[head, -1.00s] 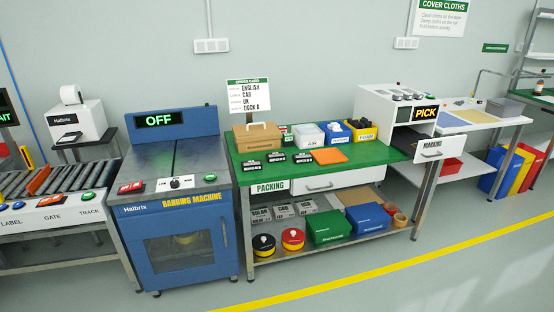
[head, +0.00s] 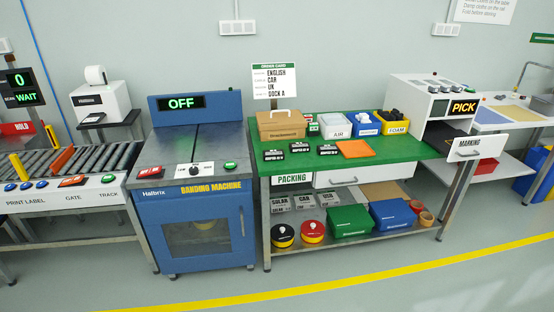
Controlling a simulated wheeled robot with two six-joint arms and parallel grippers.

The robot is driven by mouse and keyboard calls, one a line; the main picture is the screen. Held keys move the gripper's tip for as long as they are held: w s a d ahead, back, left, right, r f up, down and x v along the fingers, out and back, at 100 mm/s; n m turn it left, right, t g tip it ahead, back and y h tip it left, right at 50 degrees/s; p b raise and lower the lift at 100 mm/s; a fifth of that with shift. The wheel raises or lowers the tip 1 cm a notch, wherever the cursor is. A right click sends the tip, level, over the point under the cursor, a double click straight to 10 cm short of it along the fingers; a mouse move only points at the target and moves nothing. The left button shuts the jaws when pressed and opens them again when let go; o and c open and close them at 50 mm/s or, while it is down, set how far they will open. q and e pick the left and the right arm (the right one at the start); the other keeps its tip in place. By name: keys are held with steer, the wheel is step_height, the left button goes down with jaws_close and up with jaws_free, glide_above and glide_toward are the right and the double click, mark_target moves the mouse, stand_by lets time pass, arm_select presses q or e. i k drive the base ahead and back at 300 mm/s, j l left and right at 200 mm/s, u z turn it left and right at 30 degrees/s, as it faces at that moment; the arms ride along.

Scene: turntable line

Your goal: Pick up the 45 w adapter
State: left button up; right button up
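Three small black boxes with white print lie near the front left of the green packing table (head: 378,162) in the head view: a left one (head: 273,155), a middle one (head: 301,154) and a right one (head: 327,150). Their print looks like adapter labels, but it is too small to tell which is the 45 W adapter. Neither of my grippers is in view, and nothing touches the boxes.
A brown case (head: 282,126) stands behind the boxes and an orange pad (head: 354,149) lies right of them. White, blue and yellow bins (head: 396,129) stand behind. The banding machine (head: 195,215) is left of the table. The floor in front is clear.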

mark_target(277, 154)
steer(key=i+l+z, duration=0.15)
steer(key=i+l, duration=0.2)
steer(key=l, duration=0.3)
steer(key=i+l+z, duration=0.2)
steer(key=i+l, duration=0.2)
steer(key=l, duration=0.25)
steer(key=i+l+z, duration=0.15)
steer(key=i+l, duration=0.3)
steer(key=l, duration=0.1)
